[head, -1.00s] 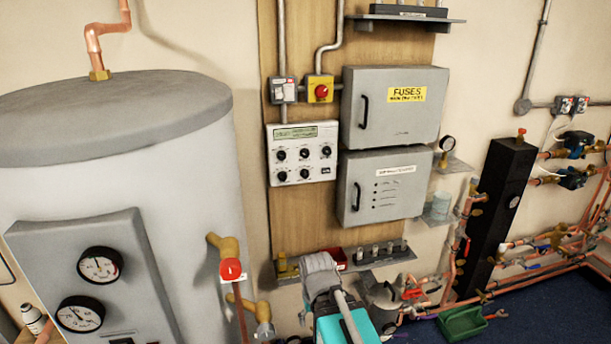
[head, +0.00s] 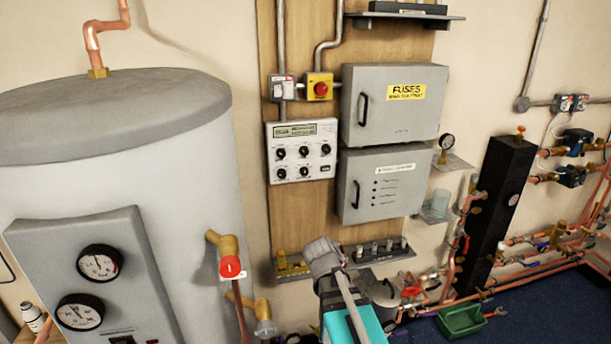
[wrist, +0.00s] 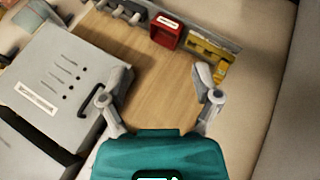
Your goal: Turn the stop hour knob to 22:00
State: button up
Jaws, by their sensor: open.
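A white control panel (head: 301,151) with a small display and several black knobs is mounted on the wooden board in the head view. The knobs' labels are too small to read, so I cannot tell which one is the stop hour knob or where it points. My gripper (wrist: 158,90) is open and empty in the wrist view, with its fingers apart in front of the board. In the head view my arm is below the panel and to its right, clear of it. The panel does not show in the wrist view.
A grey fuse box (head: 397,103) and a lower grey box (head: 383,184) hang right of the panel. A rail with fittings (head: 381,248) runs below. A red box (wrist: 166,32) sits on it in the wrist view. A grey tank (head: 120,150) stands left.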

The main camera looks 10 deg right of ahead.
jog(key=w+d+r+n+t+h, duration=0.2)
jog(key=w+d+r+n+t, duration=0.15)
jog(key=w+r, duration=0.3)
jog(key=n+t+y, duration=0.7)
jog(key=n+t, duration=0.2)
jog(key=n, duration=0.9)
send_near(305, 173)
jog(key=shift+s, duration=2.25)
jog(key=shift+w, duration=0.2)
jog(key=w, duration=1.3)
jog(key=shift+w, duration=0.25)
grip_shut()
